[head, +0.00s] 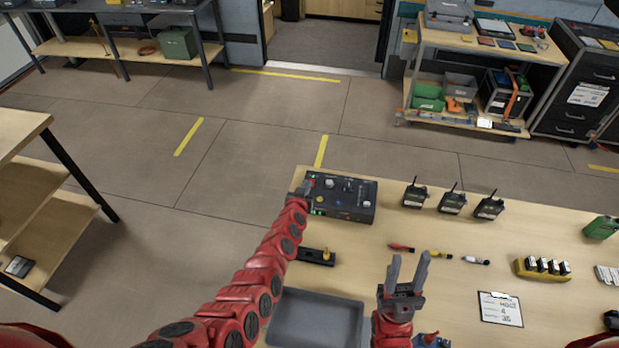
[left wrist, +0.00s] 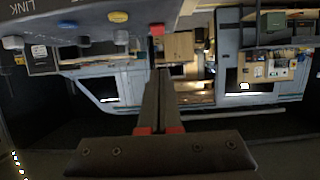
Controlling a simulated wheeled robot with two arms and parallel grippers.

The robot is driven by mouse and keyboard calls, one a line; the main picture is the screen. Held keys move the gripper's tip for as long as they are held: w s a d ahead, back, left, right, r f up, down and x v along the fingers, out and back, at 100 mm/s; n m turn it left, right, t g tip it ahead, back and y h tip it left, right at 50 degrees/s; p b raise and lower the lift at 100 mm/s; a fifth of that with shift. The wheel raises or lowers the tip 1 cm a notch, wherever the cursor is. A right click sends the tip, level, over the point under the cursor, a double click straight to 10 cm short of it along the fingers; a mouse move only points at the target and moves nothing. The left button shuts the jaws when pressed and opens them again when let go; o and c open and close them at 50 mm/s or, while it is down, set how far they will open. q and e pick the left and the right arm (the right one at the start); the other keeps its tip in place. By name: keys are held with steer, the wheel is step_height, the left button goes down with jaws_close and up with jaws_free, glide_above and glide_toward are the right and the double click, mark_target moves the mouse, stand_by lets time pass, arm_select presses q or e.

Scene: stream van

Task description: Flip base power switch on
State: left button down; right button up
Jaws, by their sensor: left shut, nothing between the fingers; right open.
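The black base box (head: 350,186), with knobs and small buttons, sits at the far left corner of the table. Small green lights glow at its front left. My left gripper (head: 303,190) is shut and empty at the box's left end. In the left wrist view the box (left wrist: 90,12) hangs inverted at the top, and a small red part (left wrist: 156,29) shows at its edge, just beyond the closed left fingertips (left wrist: 157,72). I cannot tell whether they touch it or which way the switch is set. My right gripper (head: 408,268) is open and empty above the table's front.
Several radios (head: 452,202) stand right of the box. Floor left of the table is clear.

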arm_select(q)
steer(key=s+a, duration=0.1)
steer(key=s, duration=0.5)
steer(key=shift+a+r+p, duration=0.15)
steer(key=shift+r+p, duration=0.25)
steer(key=shift+p, duration=0.05)
steer(key=shift+s+r, duration=0.1)
steer(key=shift+s, duration=0.1)
steer(key=shift+w, duration=0.1)
